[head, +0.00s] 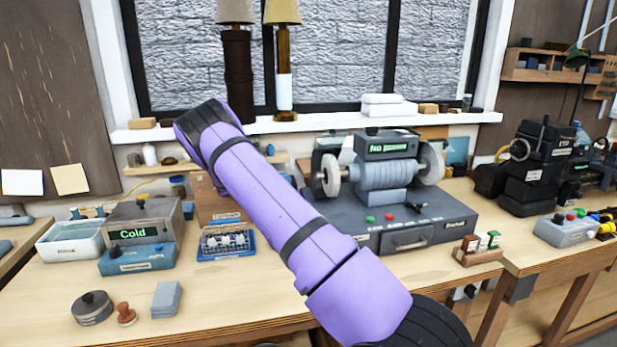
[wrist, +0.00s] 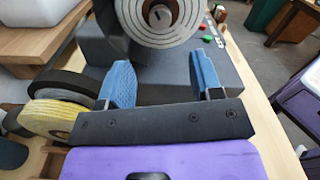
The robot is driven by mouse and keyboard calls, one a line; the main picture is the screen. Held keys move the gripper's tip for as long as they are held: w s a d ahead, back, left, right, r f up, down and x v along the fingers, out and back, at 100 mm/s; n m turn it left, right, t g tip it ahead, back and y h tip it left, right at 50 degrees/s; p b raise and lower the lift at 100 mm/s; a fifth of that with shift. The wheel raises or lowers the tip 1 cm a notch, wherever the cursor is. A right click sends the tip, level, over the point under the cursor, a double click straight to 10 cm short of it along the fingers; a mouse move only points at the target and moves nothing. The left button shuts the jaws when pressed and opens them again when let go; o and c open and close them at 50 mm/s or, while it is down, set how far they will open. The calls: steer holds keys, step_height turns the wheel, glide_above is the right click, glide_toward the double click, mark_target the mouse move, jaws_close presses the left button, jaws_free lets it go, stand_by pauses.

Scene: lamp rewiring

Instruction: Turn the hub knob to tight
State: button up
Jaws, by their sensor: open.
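In the head view, the bench machine (head: 382,176) has a ribbed grey motor body, a pale wheel at each end and a lit "No ..." display whose remaining letters are too small to read. I cannot pick out the hub knob for certain. In the wrist view, my gripper (wrist: 161,76) is open, its two blue fingers apart with nothing between them. A round grey ringed part (wrist: 165,18) with a dark centre lies just beyond the fingers, at the top edge. I cannot tell whether the fingers touch it. My gripper is hidden in the head view.
In the wrist view, a yellow wheel (wrist: 50,122) and a dark wheel lie close to the left finger. In the head view, a box reading "Cold" (head: 141,233), a blue tray (head: 226,243) and a stamp (head: 126,314) stand at left.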

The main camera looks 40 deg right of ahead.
mark_target(316, 176)
steer(key=x, duration=1)
steer(key=shift+s+d, duration=0.15)
steer(key=shift+d, duration=0.15)
steer(key=shift+c, duration=0.3)
steer(key=c, duration=0.9)
steer(key=shift+o, duration=0.2)
